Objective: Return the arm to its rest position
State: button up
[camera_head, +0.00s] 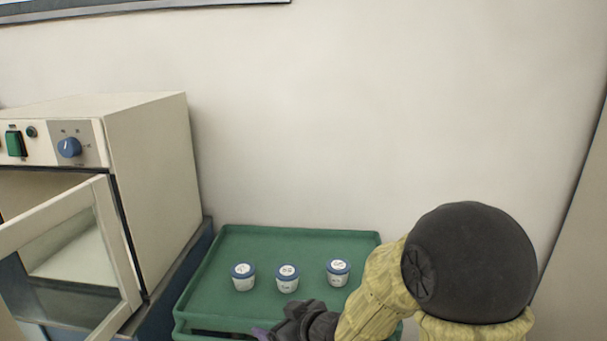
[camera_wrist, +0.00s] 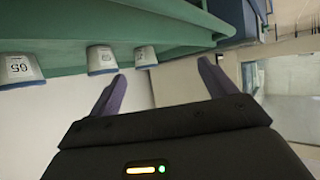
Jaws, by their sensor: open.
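My arm reaches in at the lower right of the head view, bent over the near right part of the green tray (camera_head: 215,265). My gripper (camera_wrist: 162,69) is open in the wrist view, with its two purple fingers apart and nothing held between them. In the head view only a bit of it shows at the bottom edge, by the tray's near side. All three also show in the wrist view, beyond the fingertips.
A cream furnace (camera_head: 155,180) stands at the left on a dark blue surface, beside the tray. Its windowed door (camera_head: 112,240) hangs open toward the front. A plain wall (camera_head: 330,120) rises behind the tray. The air above the tray's left and back is free.

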jog(key=s+d+m+h, duration=0.1)
jog(key=d+h, duration=0.1)
jog(key=d, duration=0.2)
jog(key=s+d+f+m+h, duration=0.1)
jog(key=d+m+h, duration=0.1)
jog(key=d, duration=0.3)
jog(key=s+d+f+m+g+h, duration=0.1)
jog(key=d+h, duration=0.1)
jog(key=d, duration=0.2)
jog(key=shift+d+f+m+h, duration=0.2)
jog(key=shift+f+m+h, duration=0.1)
jog(key=shift+m, duration=0.1)
jog(key=s+d+m+g+h, duration=0.2)
jog(key=s+d+m+g, duration=0.4)
jog(key=s, duration=0.6)
notch_tip(320, 180, up, 22)
jog(key=d+n+t+p, duration=0.1)
jog(key=p, duration=2.1)
jog(key=shift+w+f+p, duration=0.15)
jog(key=shift+w+p, duration=0.2)
